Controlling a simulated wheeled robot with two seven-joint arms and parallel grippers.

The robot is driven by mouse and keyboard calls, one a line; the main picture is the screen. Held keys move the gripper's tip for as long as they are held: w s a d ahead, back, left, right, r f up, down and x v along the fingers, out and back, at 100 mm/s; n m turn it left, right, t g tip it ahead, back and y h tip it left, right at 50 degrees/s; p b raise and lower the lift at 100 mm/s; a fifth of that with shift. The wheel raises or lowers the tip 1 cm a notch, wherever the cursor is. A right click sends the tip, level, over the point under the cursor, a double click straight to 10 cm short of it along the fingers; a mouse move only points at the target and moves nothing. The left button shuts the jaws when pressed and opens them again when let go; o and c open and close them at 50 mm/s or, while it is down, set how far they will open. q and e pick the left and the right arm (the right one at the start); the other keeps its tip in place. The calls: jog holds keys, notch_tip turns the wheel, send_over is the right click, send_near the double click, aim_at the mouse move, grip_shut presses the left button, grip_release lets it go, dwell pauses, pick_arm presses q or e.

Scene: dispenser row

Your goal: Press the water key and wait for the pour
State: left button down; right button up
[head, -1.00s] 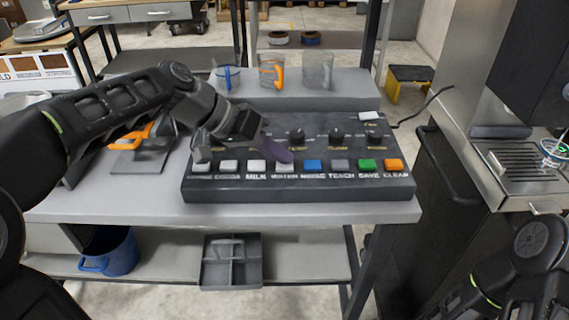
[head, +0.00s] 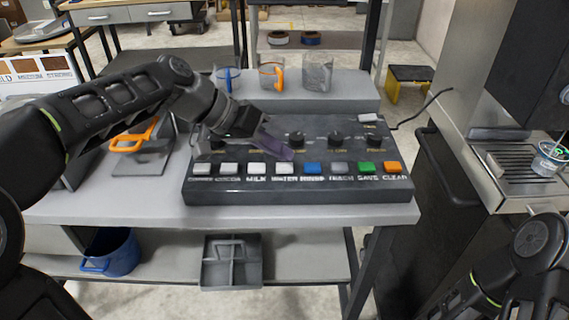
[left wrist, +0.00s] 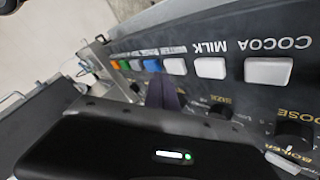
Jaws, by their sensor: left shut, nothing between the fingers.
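The water key (head: 285,169) is a pale key in the front row of the dark key panel (head: 300,190), between the milk key (head: 257,169) and the blue rinse key (head: 312,168). My left gripper (head: 288,153) is shut and empty, its fingertips just behind and above the water key, with a gap showing. In the left wrist view the dark fingers (left wrist: 164,97) are near the water key (left wrist: 175,66) and the blue key (left wrist: 152,65). A cup (head: 551,158) stands on the drip grate at the right; its contents cannot be told. My right gripper is out of view.
Several dark knobs stand behind the keys, such as one (head: 336,139) near the fingers. Cups with a blue handle (head: 228,79), an orange handle (head: 271,76) and a grey one (head: 317,74) stand on the raised shelf. A steel drip grate (head: 515,165) is at the right.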

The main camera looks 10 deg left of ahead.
aim_at(279, 167)
pick_arm(q)
jog(key=shift+r+p, duration=1.8)
jog(key=shift+r, duration=0.75)
